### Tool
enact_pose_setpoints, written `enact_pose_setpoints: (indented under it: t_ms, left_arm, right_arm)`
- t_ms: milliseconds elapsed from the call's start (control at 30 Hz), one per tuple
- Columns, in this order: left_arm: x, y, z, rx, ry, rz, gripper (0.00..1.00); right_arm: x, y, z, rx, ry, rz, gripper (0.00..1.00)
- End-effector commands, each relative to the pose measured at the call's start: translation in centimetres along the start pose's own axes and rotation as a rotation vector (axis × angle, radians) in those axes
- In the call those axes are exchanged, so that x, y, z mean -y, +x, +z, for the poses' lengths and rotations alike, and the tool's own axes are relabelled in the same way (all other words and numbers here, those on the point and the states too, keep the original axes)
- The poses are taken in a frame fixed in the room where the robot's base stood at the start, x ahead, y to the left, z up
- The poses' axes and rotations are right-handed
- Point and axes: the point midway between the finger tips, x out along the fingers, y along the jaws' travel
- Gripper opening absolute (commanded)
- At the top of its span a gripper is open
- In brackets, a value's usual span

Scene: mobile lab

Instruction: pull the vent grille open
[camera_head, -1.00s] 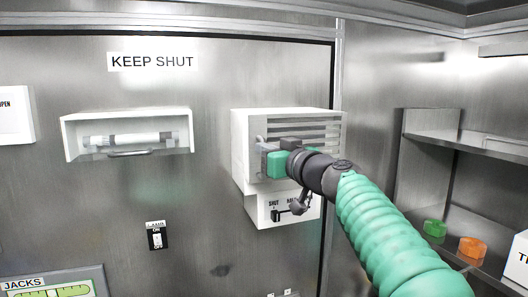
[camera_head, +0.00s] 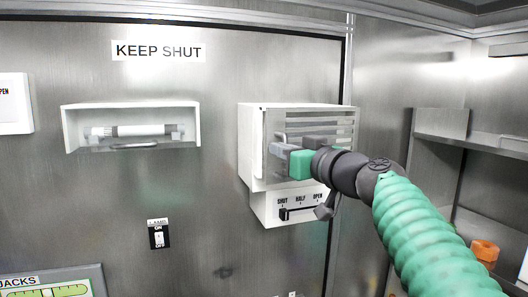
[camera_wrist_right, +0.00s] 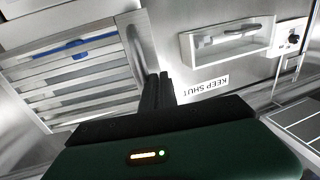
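The vent (camera_head: 249,150) is a white box on the metal wall, with a slatted grille (camera_head: 340,124) on its front. Below it is a slider plate (camera_head: 302,205) marked SHUT, HALF and OPEN. The slider knob (camera_head: 284,214) sits near SHUT. My right gripper (camera_head: 298,146) is in front of the grille's left part and hides some slats. In the right wrist view the slats (camera_wrist_right: 80,75) lie left of the close-set dark fingers (camera_wrist_right: 160,92), with something blue at the slats. The fingertips are by the frame's edge; I cannot see whether anything is between them. My left gripper is not in view.
A white recessed box (camera_head: 187,124) with a cylinder is to the left, under a KEEP SHUT sign (camera_head: 158,50). A lamp switch (camera_head: 158,235) is below. Shelves (camera_head: 470,148) and an orange block (camera_head: 484,251) are at right.

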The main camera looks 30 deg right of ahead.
Motion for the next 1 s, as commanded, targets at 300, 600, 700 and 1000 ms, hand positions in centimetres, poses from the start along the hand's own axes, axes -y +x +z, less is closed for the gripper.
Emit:
enact_pose_setpoints:
  t_ms: [300,600,700,1000]
  left_arm:
    - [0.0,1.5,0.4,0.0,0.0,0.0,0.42]
    - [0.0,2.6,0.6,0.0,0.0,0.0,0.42]
    - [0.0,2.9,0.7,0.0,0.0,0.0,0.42]
    - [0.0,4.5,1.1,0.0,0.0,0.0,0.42]
  right_arm:
    - [-1.4,-2.8,0.8,0.009,0.003,0.033,0.34]
    - [-1.2,-5.3,0.8,0.009,0.004,0.032,0.34]
    - [-1.1,-6.1,0.7,0.008,0.003,0.031,0.34]
    - [-0.8,-8.5,1.0,0.008,0.002,0.029,0.34]
